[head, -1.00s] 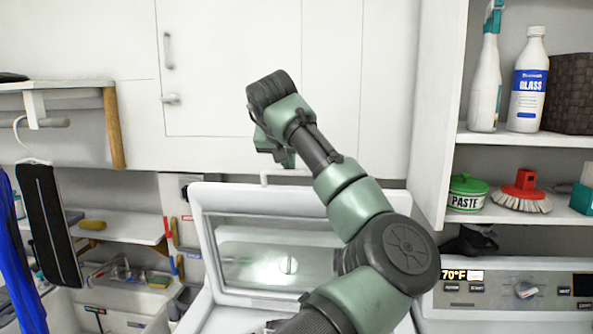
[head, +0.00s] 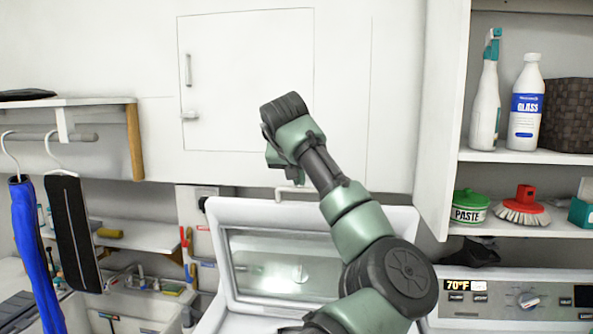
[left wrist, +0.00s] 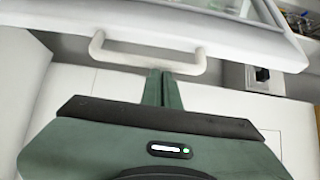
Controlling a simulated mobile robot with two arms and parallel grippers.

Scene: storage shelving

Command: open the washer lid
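The white washer lid (head: 213,245) with its glass window (head: 285,268) stands raised, tilted up, in the lower middle of the head view. Its white handle (head: 281,190) is at the top edge. In the left wrist view the handle (left wrist: 148,58) crosses above my left gripper (left wrist: 160,74). The green fingers are together with only a thin line between them, their tips right at the bar. I cannot tell whether they touch it. In the head view my left gripper (head: 290,176) points down by the handle. My right gripper is not in view.
A control panel (head: 500,297) is at lower right. Shelves (head: 530,157) above it hold a spray bottle (head: 486,105), a glass cleaner bottle (head: 526,110), a paste tin (head: 468,208) and a brush (head: 522,207). Hangers and a sink (head: 140,310) are at left.

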